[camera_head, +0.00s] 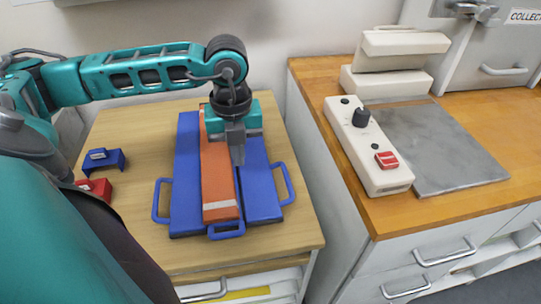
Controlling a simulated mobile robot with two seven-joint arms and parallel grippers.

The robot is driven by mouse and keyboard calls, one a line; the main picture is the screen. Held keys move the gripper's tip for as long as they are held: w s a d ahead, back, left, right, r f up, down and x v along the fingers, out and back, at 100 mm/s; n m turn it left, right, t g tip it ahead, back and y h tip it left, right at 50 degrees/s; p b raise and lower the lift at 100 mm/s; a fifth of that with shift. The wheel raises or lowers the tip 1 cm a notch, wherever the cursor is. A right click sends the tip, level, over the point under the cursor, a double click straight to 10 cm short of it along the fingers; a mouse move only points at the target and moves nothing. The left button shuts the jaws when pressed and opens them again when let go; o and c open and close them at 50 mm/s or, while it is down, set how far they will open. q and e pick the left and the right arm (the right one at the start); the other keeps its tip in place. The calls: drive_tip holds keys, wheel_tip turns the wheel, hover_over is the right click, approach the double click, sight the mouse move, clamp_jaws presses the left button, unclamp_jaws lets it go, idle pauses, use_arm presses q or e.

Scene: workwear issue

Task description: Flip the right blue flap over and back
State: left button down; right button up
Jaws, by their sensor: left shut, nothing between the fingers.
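Two blue flaps lie on the small wooden table in the head view, the left blue flap (186,190) and the right blue flap (260,195). Each has a blue loop handle at its outer side, the right one at the right edge. An orange strip (217,180) with a pale end band lies lengthwise between them, and a third blue handle shows at its near end. My left gripper (239,160) is shut and empty, pointing down over the line between the orange strip and the right flap. I cannot tell whether it touches them. My right gripper is not in view.
A blue bracket (104,160) and a red one (95,189) sit at the table's left. To the right, past a gap, a wooden counter (345,205) holds a cream control box (370,150) and a grey plate (435,150).

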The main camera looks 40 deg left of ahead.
use_arm(q)
drive_tip(key=shift+s+a+b, duration=0.4)
drive_tip(key=shift+s+a, duration=0.4)
drive_tip(key=shift+s, duration=0.1)
drive_tip(key=shift+s+a+f+b, duration=0.35)
drive_tip(key=shift+s+a+b, duration=0.2)
drive_tip(key=shift+b, duration=0.05)
drive_tip(key=shift+s+a+r, duration=0.1)
drive_tip(key=shift+s+a, duration=0.1)
drive_tip(key=shift+s, duration=0.15)
drive_tip(key=shift+w+d+b, duration=0.1)
drive_tip(key=shift+w+b, duration=0.05)
drive_tip(key=shift+b, duration=0.25)
drive_tip(key=c, duration=1.4)
unclamp_jaws()
drive_tip(key=shift+o, duration=0.2)
